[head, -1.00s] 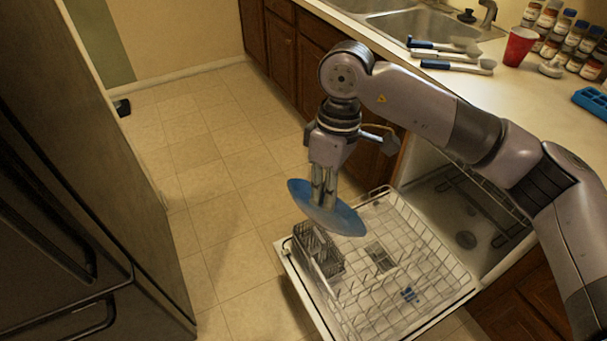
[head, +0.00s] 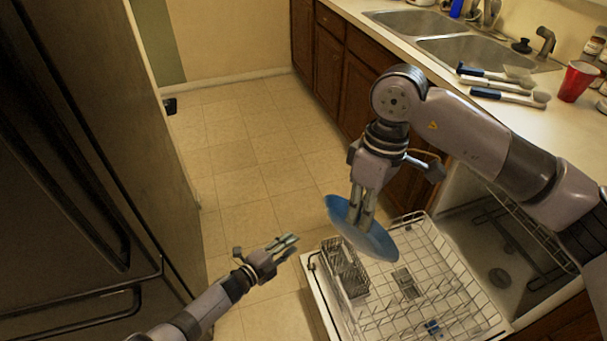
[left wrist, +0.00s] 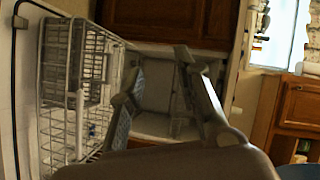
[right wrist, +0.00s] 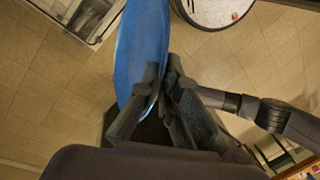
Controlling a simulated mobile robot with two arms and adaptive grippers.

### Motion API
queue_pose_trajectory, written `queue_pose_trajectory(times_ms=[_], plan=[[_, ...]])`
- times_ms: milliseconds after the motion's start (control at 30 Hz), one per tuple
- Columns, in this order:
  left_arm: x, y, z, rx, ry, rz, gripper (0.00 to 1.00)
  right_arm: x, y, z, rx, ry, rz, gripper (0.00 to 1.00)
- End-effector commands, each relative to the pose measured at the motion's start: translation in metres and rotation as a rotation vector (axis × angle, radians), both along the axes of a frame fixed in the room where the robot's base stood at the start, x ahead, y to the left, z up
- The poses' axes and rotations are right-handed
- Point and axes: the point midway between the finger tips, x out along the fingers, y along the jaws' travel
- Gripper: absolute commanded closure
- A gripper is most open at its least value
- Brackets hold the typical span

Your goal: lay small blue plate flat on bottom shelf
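The small blue plate (head: 376,243) is held tilted by my right gripper (head: 361,212), above the left back part of the dishwasher's pulled-out bottom rack (head: 440,262). In the right wrist view the fingers (right wrist: 166,88) are shut on the edge of the blue plate (right wrist: 140,50). My left gripper (head: 290,242) is empty, left of the rack, over the floor. In the left wrist view its fingers (left wrist: 160,75) are apart.
A grey cutlery basket (head: 345,268) stands at the rack's left side. The counter at right holds a red cup (head: 577,82), brushes (head: 500,85) and a sink (head: 470,50). A dark fridge (head: 70,170) stands at left. The floor between is clear.

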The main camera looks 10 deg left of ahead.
Motion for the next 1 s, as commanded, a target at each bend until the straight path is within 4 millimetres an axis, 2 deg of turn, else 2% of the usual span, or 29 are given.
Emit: queue_pose_trajectory(times_ms=[33,100,267,400,500,533,600,700,833,1000], plan=[[0.017,-0.009,0.029,0.039,-0.100,-0.066,0.70,0.000,0.000,0.001,0.001,0.000,0.000,1.00],[0.032,-0.022,0.066,0.099,-0.241,-0.160,0.70,0.000,0.000,0.001,0.001,0.000,0.000,1.00],[0.052,-0.054,0.155,0.256,-0.604,-0.391,0.70,0.000,0.000,0.001,0.001,0.000,0.000,1.00],[0.048,-0.081,0.235,0.420,-0.998,-0.630,0.70,0.000,0.000,0.001,0.001,0.000,0.000,1.00],[0.030,-0.092,0.289,0.556,-1.342,-0.839,0.70,0.000,0.000,0.001,0.001,0.000,0.000,1.00],[0.023,-0.093,0.302,0.591,-1.440,-0.903,0.70,0.000,0.000,0.001,0.001,0.000,0.000,1.00],[0.007,-0.091,0.325,0.664,-1.656,-1.045,0.70,0.000,0.000,0.001,0.001,0.000,0.000,1.00],[-0.014,-0.081,0.345,0.723,-1.902,-1.226,0.70,0.000,0.000,0.000,0.001,0.000,0.000,1.00],[-0.036,-0.066,0.353,0.722,-2.112,-1.396,0.70,0.000,0.000,0.000,0.001,0.000,0.000,1.00],[-0.049,-0.058,0.355,0.696,-2.228,-1.494,0.70,0.000,0.000,0.000,0.001,0.000,0.000,1.00]])
